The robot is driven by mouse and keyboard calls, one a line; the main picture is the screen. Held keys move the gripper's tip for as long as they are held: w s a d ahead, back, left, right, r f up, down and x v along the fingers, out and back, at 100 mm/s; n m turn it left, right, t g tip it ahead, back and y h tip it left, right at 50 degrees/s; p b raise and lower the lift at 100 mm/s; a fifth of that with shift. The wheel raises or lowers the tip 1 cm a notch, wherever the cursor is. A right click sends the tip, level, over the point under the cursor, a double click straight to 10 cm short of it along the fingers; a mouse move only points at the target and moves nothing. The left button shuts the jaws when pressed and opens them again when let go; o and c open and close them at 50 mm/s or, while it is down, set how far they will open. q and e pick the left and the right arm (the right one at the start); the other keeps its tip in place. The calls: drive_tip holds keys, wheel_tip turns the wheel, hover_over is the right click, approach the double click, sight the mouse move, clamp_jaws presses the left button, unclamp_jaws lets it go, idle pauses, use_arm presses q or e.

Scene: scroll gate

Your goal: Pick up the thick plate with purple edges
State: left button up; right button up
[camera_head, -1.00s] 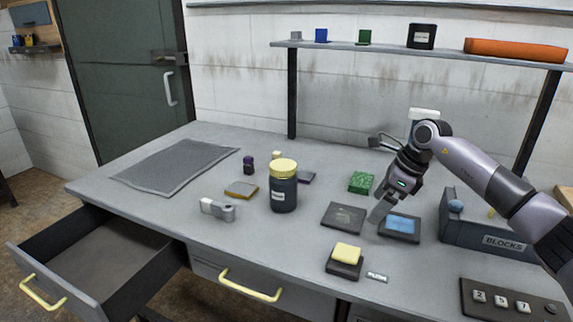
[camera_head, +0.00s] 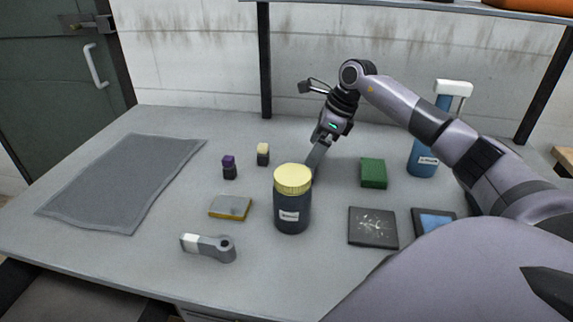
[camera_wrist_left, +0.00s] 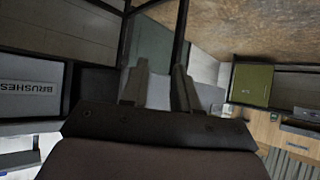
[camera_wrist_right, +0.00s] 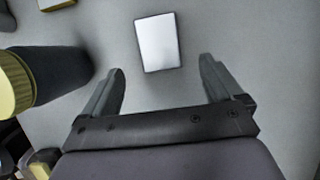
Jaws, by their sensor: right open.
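The plate (camera_wrist_right: 157,42) lies flat on the table in the right wrist view, just ahead of my right fingers. Its top is pale and shiny, with a thin dark rim; the purple is hard to make out there. In the head view it is hidden behind the jar and my right gripper. My right gripper (camera_wrist_right: 162,66) is open and empty, pointing down, its fingers spread wider than the plate. In the head view my right gripper (camera_head: 313,164) is just behind the jar. My left gripper (camera_wrist_left: 160,66) shows only in its wrist view, with a gap between empty fingers, away from the table.
A dark jar (camera_head: 292,215) with a yellow lid stands close beside my right gripper. A yellow-edged plate (camera_head: 230,206), small blocks (camera_head: 229,168), a green block (camera_head: 373,173) and a dark tile (camera_head: 372,227) lie around. A blue bottle (camera_head: 424,155) stands at the right.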

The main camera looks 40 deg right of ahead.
drive_tip(key=shift+p+x, duration=0.65)
drive_tip(key=shift+x, duration=2.8)
drive_tip(key=shift+w+a+r, duration=0.1)
drive_tip(key=shift+a, duration=0.1)
drive_tip(key=c, duration=1.5)
drive_tip(key=shift+w+r, duration=0.1)
drive_tip(key=shift+c, duration=0.7)
drive_tip(key=shift+r, duration=0.1)
